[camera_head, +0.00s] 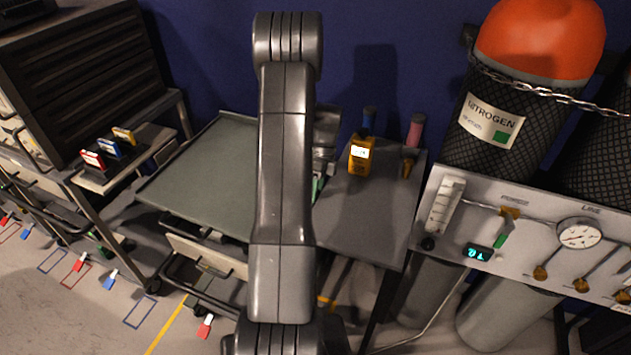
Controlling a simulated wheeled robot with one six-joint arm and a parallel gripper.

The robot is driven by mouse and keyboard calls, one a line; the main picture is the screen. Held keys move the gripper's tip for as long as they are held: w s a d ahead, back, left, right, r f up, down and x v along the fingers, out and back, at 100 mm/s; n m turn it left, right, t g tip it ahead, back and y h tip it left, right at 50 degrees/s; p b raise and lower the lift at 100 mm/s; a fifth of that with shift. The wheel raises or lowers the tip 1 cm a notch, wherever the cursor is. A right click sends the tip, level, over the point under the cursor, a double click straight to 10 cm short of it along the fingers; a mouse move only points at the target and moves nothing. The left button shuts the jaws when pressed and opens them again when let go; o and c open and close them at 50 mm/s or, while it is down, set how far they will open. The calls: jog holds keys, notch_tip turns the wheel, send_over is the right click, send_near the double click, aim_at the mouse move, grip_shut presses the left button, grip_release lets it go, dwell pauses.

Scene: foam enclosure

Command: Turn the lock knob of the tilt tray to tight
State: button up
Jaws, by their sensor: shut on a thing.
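The tilt tray (205,170) is a flat grey-green plate with a thin raised rim, left of my arm. It looks tilted. My arm crosses the middle of the view and covers the tray's right side. Part of my gripper (322,158) shows just right of the arm, by the tray's right edge. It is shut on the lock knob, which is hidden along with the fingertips. A small green piece (317,188) shows below it; I cannot tell what it belongs to. The knob's setting cannot be read.
A grey side table (365,215) right of my arm holds a yellow meter (361,154) and blue- and pink-topped bottles. A gauge panel (530,235) and a chained nitrogen cylinder (515,110) stand at the right. A rack (85,90) and a small shelf with coloured tags are at the left.

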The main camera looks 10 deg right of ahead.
jog(key=shift+w+d+g+y+p, duration=0.15)
jog(key=shift+g+y+p, duration=0.45)
jog(key=shift+g+p, duration=0.4)
jog(key=o, duration=1)
jog(key=v, duration=1.3)
jog(key=shift+w+d+r+b, duration=0.15)
jog(key=shift+w+d+b, duration=0.1)
jog(key=shift+w+b, duration=0.05)
